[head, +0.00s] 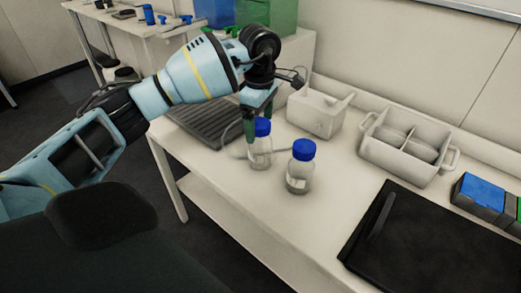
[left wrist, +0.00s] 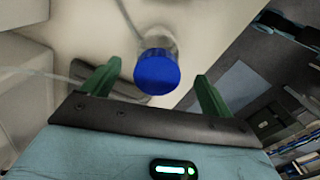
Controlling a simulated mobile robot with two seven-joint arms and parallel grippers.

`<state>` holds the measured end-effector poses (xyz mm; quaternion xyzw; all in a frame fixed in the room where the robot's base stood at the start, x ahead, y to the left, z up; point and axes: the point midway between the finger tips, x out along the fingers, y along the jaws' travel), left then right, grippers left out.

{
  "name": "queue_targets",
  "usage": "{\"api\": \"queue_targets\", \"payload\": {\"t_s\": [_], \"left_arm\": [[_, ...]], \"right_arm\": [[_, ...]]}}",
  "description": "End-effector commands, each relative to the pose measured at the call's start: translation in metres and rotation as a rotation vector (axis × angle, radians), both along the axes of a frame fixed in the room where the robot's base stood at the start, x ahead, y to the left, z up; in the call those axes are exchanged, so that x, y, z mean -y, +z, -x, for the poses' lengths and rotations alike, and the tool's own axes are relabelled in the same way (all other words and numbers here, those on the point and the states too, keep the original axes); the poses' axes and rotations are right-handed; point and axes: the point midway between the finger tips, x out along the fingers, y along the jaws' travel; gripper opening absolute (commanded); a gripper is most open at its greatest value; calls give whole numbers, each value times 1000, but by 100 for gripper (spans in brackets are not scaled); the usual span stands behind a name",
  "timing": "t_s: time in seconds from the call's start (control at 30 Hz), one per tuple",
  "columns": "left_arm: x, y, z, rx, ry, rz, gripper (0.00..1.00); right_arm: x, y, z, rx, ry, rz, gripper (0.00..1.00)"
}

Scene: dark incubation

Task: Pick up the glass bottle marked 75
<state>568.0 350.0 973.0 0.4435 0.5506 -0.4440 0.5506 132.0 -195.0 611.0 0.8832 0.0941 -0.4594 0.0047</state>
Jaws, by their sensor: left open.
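Two clear glass bottles with blue caps stand upright on the white table: a left one (head: 260,152) and a right one (head: 300,172). Their markings are too small to read, so I cannot tell which is marked 75. My left gripper (head: 260,124) is open at the left bottle's cap, pointing down, its green fingers apart. In the left wrist view, a blue-capped bottle (left wrist: 157,72) shows between the two fingers of the left gripper (left wrist: 156,77), with a gap on each side. My right gripper is not in view.
A white caddy (head: 318,108) and a divided white bin (head: 405,148) stand along the back. A black tray (head: 430,245) lies to the right. The table's front strip is clear.

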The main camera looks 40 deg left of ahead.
Motion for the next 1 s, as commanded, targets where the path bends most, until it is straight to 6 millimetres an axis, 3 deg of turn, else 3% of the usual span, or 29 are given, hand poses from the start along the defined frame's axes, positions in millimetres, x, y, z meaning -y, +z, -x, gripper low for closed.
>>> {"api": "queue_targets", "payload": {"t_s": [0.4, 0.73, 1.0], "left_arm": [[-3, -45, -3, -1, 0, -2, 86], [-2, -51, -3, 1, 0, 0, 86], [-2, -51, -3, 1, 0, 0, 52]], "right_arm": [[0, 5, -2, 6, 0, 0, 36], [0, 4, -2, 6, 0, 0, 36], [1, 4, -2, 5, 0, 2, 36]]}}
